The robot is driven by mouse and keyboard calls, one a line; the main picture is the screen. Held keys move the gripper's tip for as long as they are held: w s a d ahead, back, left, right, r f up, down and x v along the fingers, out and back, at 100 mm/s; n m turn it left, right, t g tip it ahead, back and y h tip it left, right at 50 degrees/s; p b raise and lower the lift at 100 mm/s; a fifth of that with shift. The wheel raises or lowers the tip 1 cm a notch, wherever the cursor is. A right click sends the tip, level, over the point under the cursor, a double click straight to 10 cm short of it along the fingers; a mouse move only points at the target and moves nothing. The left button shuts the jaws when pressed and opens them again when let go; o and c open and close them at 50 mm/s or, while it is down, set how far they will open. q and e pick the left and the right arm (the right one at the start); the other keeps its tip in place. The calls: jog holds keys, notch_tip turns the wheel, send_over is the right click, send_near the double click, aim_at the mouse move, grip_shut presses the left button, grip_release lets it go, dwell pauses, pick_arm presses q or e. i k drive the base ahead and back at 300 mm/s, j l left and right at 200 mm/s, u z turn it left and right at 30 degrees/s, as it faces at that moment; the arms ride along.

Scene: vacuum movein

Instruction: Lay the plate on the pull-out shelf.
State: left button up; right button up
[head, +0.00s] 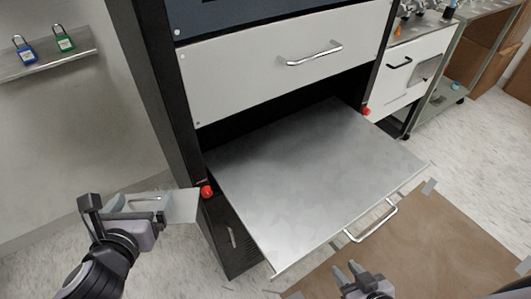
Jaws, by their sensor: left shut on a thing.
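The pull-out shelf (318,172) is a bare grey metal surface, slid out of the dark cabinet, with a handle (371,220) on its front edge. My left gripper (126,203) is at the lower left, beside the shelf's left side and apart from it. It is shut on the plate (178,204), a thin pale grey piece sticking out to the right toward the cabinet. Part of the plate is hidden by the gripper. My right gripper (355,275) is at the bottom, in front of the shelf, with its two fingers apart and nothing seen between them.
Red knobs (207,191) and (366,111) flank the shelf opening. A closed drawer (285,65) is above. A wall ledge (45,62) holds blue and green padlocks. A brown mat (430,245) lies on the floor. The shelf top is clear.

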aim_at(330, 175)
jog(key=i+l+u, duration=0.15)
jog(key=l+u, duration=0.3)
jog(key=l, duration=0.75)
jog(key=l+u, duration=0.5)
jog(key=l, duration=0.7)
jog(key=l+u, duration=0.25)
jog(key=l, duration=0.4)
jog(key=l+u, duration=0.25)
jog(key=l, duration=0.45)
jog(key=k+l+u, duration=0.25)
jog(key=l, duration=0.35)
jog(key=i+l, duration=0.05)
jog(key=i, duration=0.05)
